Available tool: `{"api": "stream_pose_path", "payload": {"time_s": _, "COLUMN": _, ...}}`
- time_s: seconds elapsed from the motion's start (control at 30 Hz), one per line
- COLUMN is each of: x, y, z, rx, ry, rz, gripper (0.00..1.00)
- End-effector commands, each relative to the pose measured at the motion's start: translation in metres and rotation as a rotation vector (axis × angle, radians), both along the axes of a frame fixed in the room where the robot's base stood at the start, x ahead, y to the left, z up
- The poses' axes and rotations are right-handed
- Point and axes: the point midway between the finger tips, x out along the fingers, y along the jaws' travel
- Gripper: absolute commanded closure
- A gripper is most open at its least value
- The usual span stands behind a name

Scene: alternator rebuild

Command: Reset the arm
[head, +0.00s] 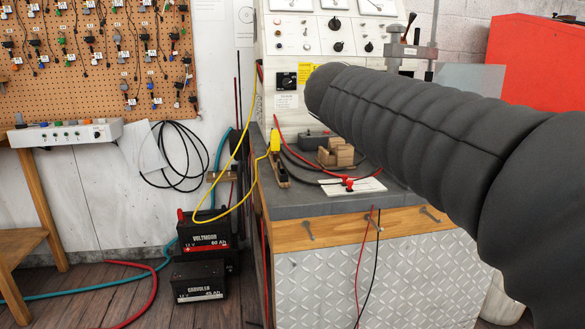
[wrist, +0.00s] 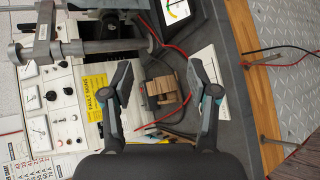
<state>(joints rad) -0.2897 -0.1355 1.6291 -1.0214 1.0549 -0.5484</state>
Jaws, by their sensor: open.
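My arm (head: 440,130) reaches across the head view from the right, over the workbench, in a dark ribbed cover. The head view does not show my gripper's fingers. In the wrist view my gripper (wrist: 165,95) is open, its two fingers wide apart with nothing between the tips. Beyond and below the fingers, small wooden blocks (wrist: 163,90) lie on the bench; they also show in the head view (head: 336,152). The blocks look apart from the fingers.
A test panel (head: 300,45) with dials stands behind the grey-topped bench (head: 290,203). A clamp stand (head: 412,52) rises at its back. Red and black cables and a red clip (head: 348,182) lie on top. Batteries (head: 200,280) and hoses occupy the floor at left.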

Motion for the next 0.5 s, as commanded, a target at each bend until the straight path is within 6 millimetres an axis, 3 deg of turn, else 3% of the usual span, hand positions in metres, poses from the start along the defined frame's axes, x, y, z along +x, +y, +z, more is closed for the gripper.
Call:
{"api": "stream_pose_path", "payload": {"time_s": 0.03, "x": -0.023, "y": -0.010, "z": -0.021, "rx": 0.094, "ry": 0.009, "rz": -0.030, "gripper": 0.40}}
{"api": "stream_pose_path", "payload": {"time_s": 0.23, "x": -0.107, "y": -0.021, "z": -0.111, "rx": 0.493, "ry": 0.037, "rz": -0.172, "gripper": 0.40}}
{"api": "stream_pose_path", "payload": {"time_s": 0.5, "x": -0.216, "y": -0.004, "z": -0.225, "rx": 1.007, "ry": 0.038, "rz": -0.450, "gripper": 0.40}}
